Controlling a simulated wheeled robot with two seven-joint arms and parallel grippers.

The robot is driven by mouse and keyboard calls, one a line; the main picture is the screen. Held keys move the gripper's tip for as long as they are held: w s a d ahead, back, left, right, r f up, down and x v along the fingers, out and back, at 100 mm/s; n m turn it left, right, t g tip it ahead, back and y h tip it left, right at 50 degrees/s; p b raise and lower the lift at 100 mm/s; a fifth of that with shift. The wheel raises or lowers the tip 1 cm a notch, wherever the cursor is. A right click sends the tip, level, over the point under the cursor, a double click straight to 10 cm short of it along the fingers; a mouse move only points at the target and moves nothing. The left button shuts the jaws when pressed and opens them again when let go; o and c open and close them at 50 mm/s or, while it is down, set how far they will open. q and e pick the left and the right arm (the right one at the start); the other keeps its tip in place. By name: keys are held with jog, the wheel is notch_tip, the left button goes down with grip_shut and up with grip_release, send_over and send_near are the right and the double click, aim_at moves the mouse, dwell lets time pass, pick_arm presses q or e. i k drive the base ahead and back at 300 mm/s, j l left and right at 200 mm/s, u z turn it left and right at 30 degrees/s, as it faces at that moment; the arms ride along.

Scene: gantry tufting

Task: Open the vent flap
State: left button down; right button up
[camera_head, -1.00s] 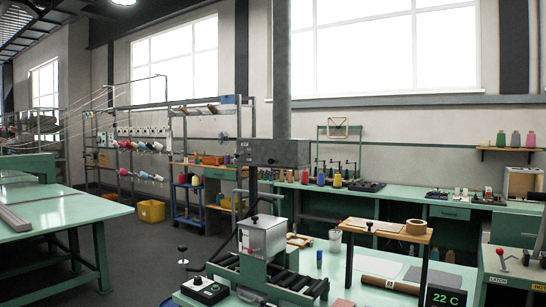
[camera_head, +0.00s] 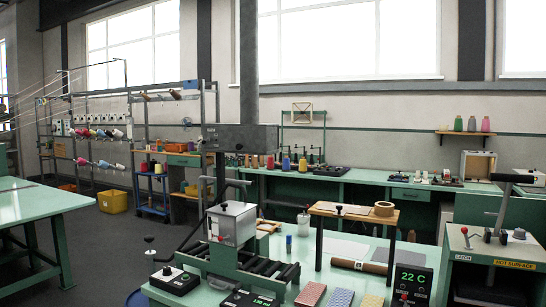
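I cannot pick out a vent flap for certain in this view. A grey metal box (camera_head: 232,224) with a red button and a lid knob sits on a green roller frame (camera_head: 268,258) at lower centre. At the right edge stands a green machine (camera_head: 500,245) marked LATCH and HOT SURFACE, with a red-knobbed lever (camera_head: 465,235) and a tall dark handle (camera_head: 504,205). Neither of my grippers is in view.
The green front bench also holds a display (camera_head: 411,282) reading 22 C, a control box (camera_head: 174,281) and a small wooden stand (camera_head: 352,211) with a tape roll (camera_head: 384,208). A green table (camera_head: 40,205) stands left. Grey floor shows between them.

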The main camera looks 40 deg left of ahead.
aim_at(250, 139)
jog(key=k+j+z, duration=0.2)
jog(key=j, duration=0.2)
jog(key=j+z, duration=0.15)
jog(key=j, duration=0.25)
jog(key=k+j+z, duration=0.2)
jog(key=j, duration=0.2)
jog(key=k+j+z, duration=0.15)
jog(key=k+j, duration=0.2)
jog(key=j, duration=0.2)
jog(key=k+j, duration=0.25)
jog(key=j, duration=0.15)
jog(key=k+j, duration=0.2)
jog(key=j, duration=0.2)
jog(key=k+j, duration=0.25)
jog(key=j, duration=0.15)
jog(key=i+z, duration=0.05)
